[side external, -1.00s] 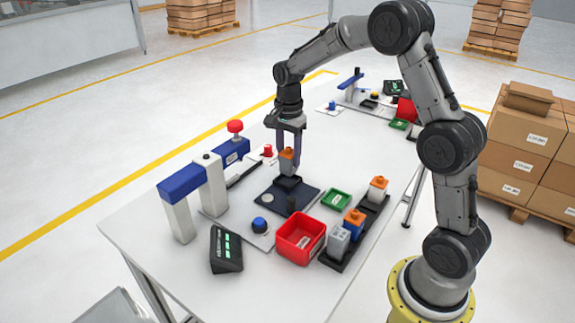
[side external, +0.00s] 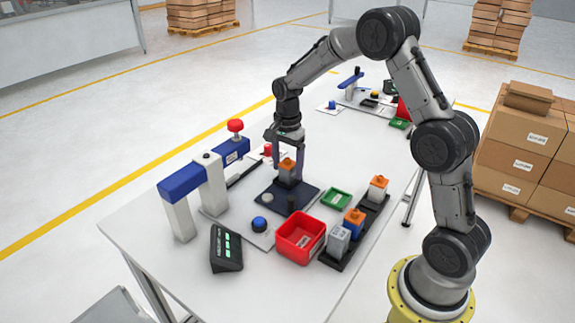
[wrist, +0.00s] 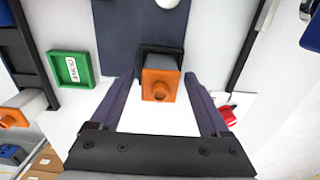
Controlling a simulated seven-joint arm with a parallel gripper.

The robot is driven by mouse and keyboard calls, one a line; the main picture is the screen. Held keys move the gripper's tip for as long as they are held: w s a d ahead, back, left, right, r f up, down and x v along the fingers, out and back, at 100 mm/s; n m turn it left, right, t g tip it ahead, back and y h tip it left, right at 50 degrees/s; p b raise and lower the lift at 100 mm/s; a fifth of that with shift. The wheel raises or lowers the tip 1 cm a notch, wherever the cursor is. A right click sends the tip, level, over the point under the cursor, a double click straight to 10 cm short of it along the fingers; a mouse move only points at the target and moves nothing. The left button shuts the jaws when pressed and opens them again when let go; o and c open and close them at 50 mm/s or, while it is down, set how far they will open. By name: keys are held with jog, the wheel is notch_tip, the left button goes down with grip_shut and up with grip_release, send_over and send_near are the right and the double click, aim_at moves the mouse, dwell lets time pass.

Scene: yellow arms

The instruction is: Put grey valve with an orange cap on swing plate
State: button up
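The grey valve with an orange cap (side external: 287,168) stands upright in the black holder on the dark swing plate (side external: 271,205). In the wrist view the orange cap (wrist: 160,87) faces me, and the dark plate (wrist: 118,30) lies beyond it. The black holder (wrist: 142,52) shows around the valve's far side. My gripper (side external: 288,160) is over the valve. In the wrist view my gripper (wrist: 161,82) is open, one finger on each side of the valve, with gaps between fingers and valve.
A red bin (side external: 299,238) and a green tray (side external: 336,198) stand right of the plate. A black rack (side external: 372,208) holds more valves. A blue-topped white frame (side external: 208,178) stands left, a blue button (side external: 260,224) in front.

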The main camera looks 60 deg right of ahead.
notch_tip(320, 180, up, 12)
jog(key=s+a+r+n+t, duration=0.1)
jog(key=s+a+r+n, duration=0.3)
jog(key=s+r, duration=0.2)
jog(key=s+a+f+n+t, duration=0.1)
jog(key=s+a+n+t, duration=0.1)
jog(key=s+n, duration=0.5)
jog(key=s+a+f+n+t, duration=0.1)
jog(key=s+a+n, duration=0.4)
jog(key=s, duration=0.9)
jog(key=shift+a+n+t, duration=0.25)
jog(key=shift+n+t, duration=0.55)
jog(key=shift+n, duration=0.2)
